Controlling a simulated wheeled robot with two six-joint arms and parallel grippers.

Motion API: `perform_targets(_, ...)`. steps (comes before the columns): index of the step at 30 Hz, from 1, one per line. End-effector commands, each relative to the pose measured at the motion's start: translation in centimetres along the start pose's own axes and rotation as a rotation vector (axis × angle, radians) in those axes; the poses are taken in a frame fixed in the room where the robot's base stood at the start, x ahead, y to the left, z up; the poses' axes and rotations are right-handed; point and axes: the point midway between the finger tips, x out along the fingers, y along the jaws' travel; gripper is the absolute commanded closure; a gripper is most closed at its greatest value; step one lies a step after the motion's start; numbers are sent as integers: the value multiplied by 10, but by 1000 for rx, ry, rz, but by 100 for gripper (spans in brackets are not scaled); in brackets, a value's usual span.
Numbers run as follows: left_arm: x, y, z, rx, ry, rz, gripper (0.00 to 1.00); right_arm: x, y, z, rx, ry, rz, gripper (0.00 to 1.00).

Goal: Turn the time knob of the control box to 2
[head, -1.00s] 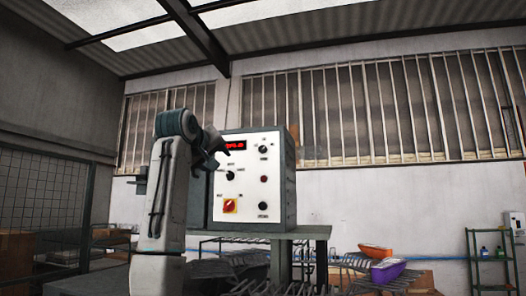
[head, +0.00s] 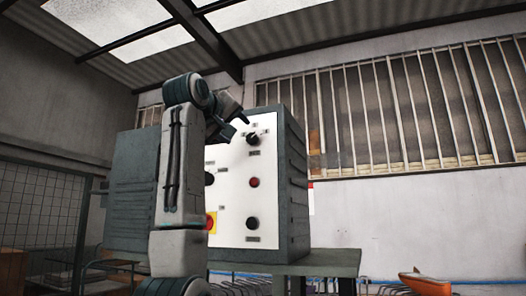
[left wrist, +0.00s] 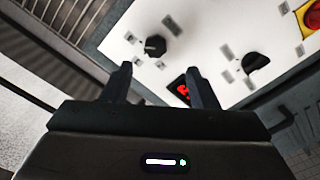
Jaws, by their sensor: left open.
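The control box (head: 232,190) has a white front panel with several black knobs; their labels are too small to read, so I cannot tell which is the time knob. The upper right knob (head: 252,138) also shows in the left wrist view (left wrist: 155,46), just beyond my fingertips. A second knob (head: 209,178) sits lower left and shows at right in the wrist view (left wrist: 257,63). My left gripper (head: 236,126) is open and empty in front of the panel's top, close to the upper right knob. The red display (left wrist: 182,88) is partly behind a finger. My right gripper is out of view.
A red button (head: 254,183), a lower black knob (head: 252,223) and a red-yellow switch (head: 212,222) are on the same panel. The box stands on a grey-green table (head: 325,262). An orange object (head: 425,284) is at the lower right.

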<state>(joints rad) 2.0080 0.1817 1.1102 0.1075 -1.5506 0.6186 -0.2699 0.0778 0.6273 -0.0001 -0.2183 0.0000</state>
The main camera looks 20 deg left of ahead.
Motion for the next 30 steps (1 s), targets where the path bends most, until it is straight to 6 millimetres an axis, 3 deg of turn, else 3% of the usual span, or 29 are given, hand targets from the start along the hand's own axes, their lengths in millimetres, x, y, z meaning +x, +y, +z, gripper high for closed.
perform_targets(5, 4, 2, -2, 0, 0, 0, 47, -7, -1, 26, -1, -34, -1, 64)
perform_targets(11, 35, 4, -4, 0, -2, -2, 47, -31, 1, 46, -3, -62, -2, 64)
perform_targets(16, 68, 4, -5, 0, -2, -2, 47, -52, 3, 38, -3, -56, -1, 64)
perform_targets(21, 92, 3, -4, 0, -1, -1, 47, -65, 6, 17, -3, -31, 1, 64)
perform_targets(25, 103, 2, -2, 0, 0, -1, 47, -70, 8, 10, -3, -23, 2, 64)
perform_targets(30, 108, 1, -1, 0, 1, 1, 47, -72, 8, 16, -3, -30, 3, 64)
